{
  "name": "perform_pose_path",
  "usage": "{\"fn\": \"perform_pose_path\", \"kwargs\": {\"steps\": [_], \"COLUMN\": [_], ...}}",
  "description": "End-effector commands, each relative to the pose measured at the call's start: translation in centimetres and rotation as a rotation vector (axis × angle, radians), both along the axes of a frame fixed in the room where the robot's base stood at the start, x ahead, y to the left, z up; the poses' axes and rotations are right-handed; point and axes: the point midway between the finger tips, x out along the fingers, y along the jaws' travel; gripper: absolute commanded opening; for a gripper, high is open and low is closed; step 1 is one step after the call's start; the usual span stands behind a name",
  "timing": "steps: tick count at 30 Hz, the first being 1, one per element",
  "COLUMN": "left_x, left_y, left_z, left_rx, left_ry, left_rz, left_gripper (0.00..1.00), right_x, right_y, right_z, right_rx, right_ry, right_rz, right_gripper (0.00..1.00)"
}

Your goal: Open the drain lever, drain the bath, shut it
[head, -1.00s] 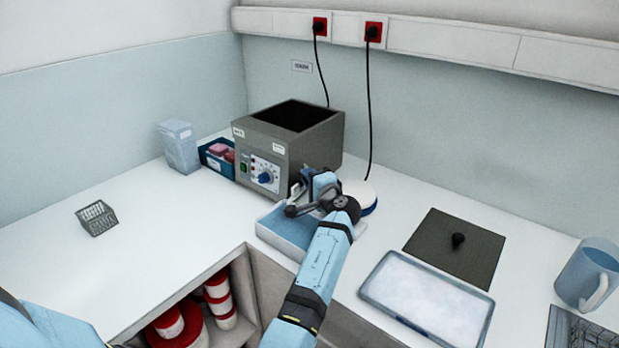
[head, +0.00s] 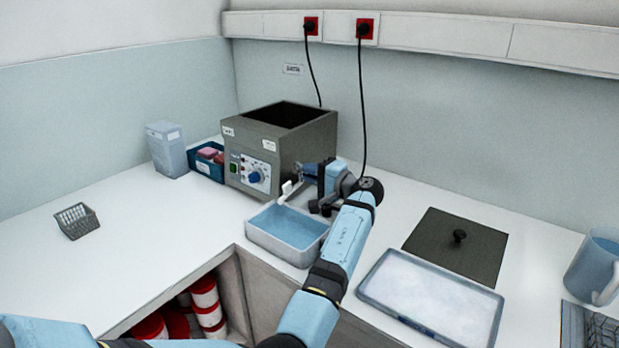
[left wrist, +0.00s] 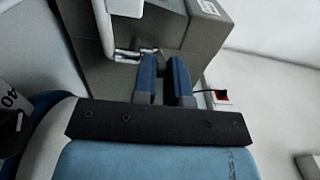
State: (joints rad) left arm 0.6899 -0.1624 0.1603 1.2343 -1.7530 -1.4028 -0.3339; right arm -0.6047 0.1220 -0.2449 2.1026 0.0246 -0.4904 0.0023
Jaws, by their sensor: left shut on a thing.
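The bath (head: 285,150) is a grey box with an open top, a control panel and a blue dial. At its lower front right is a white and metal drain fitting (head: 287,188); its metal part (left wrist: 130,53) shows in the left wrist view. My left gripper (head: 312,172) is beside the bath's front corner, its blue fingers (left wrist: 165,82) shut on what seems to be the drain lever, mostly hidden between them. A pale tray (head: 270,249) stands below the fitting with blue liquid in it. The bath's inside level is too dark to tell. My right gripper is out of view.
A dark lid with a knob (head: 455,252) and a white-filled tray (head: 428,300) lie to the right, near a blue jug (head: 597,268). A wire basket (head: 76,221), carton (head: 167,150) and blue bin (head: 205,165) stand left. The left counter is mostly clear.

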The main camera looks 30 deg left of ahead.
Motion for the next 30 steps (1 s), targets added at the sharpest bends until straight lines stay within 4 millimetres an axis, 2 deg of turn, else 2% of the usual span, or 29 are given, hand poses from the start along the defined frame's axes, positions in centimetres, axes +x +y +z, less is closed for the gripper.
{"fn": "perform_pose_path", "kwargs": {"steps": [3, 4, 5, 6, 13, 17, 20, 30], "left_x": [0.0, 0.0, 0.0, 0.0, 0.0, -0.1, -0.2, -0.8], "left_y": [0.1, 0.1, 0.1, 0.1, 0.0, -0.8, -2.3, -9.9], "left_z": [0.1, 0.1, 0.1, 0.1, 0.0, 0.0, 0.0, 0.0], "left_rx": [0.0, 0.0, 0.0, 0.0, 0.0, -0.001, -0.001, -0.001], "left_ry": [0.0, 0.0, 0.0, 0.0, 0.0, 0.0, 0.0, 0.0], "left_rz": [0.001, 0.0, 0.0, 0.0, -0.001, -0.002, -0.004, -0.002], "left_gripper": [0.0, 0.15, 0.22, 0.23, 0.23, 0.23, 0.23, 0.23], "right_x": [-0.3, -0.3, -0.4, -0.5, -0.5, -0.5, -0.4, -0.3], "right_y": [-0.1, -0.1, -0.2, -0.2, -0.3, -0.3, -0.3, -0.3], "right_z": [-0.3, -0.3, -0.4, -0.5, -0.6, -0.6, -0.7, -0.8], "right_rx": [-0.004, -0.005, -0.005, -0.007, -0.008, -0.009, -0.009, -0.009], "right_ry": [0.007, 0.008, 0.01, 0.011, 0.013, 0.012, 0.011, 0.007], "right_rz": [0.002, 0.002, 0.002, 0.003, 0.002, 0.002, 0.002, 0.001], "right_gripper": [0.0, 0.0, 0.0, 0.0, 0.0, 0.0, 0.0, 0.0]}}
